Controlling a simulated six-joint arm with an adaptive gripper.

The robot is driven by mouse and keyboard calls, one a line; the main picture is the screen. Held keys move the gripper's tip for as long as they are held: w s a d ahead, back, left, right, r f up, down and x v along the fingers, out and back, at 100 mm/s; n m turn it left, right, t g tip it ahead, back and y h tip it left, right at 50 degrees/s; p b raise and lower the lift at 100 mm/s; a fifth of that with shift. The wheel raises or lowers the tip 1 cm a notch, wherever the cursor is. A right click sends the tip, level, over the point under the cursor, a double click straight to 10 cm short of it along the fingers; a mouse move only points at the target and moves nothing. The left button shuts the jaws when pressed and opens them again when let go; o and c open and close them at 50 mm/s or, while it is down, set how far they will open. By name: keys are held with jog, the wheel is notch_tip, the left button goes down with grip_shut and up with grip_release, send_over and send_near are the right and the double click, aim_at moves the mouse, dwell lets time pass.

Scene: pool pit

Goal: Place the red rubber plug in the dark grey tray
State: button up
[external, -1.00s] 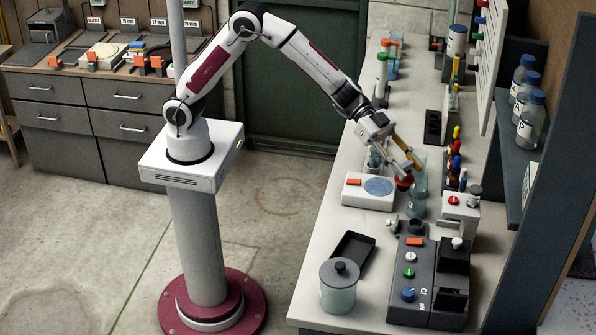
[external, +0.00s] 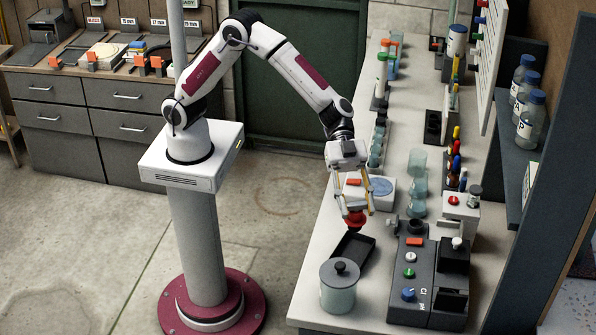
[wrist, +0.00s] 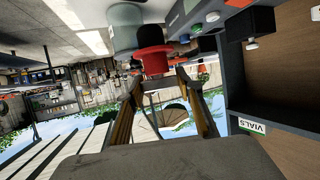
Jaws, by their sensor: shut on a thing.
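The red rubber plug (external: 355,220) is held between the fingers of my gripper (external: 357,211), which points down. In the external view, the plug's dark lower end is over the far edge of the dark grey tray (external: 356,249). It looks a little above the tray; the exact gap is hard to tell. The tray lies flat on the white bench and shows no contents, though the plug hides part of its far side. The wrist view shows the red plug (wrist: 153,61) beyond the finger ends, with a dark part on it.
A lidded glass jar (external: 339,290) stands close in front of the tray. A dark control box (external: 418,284) with knobs is to the right. A white device with a blue disc (external: 381,187) sits behind. Glass beakers (external: 417,185) stand farther back right.

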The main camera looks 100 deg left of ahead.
aim_at(355, 224)
jog(key=shift+f, duration=3.15)
jog(key=shift+f, duration=1.85)
jog(key=shift+f, duration=0.15)
jog(key=o, duration=1.1)
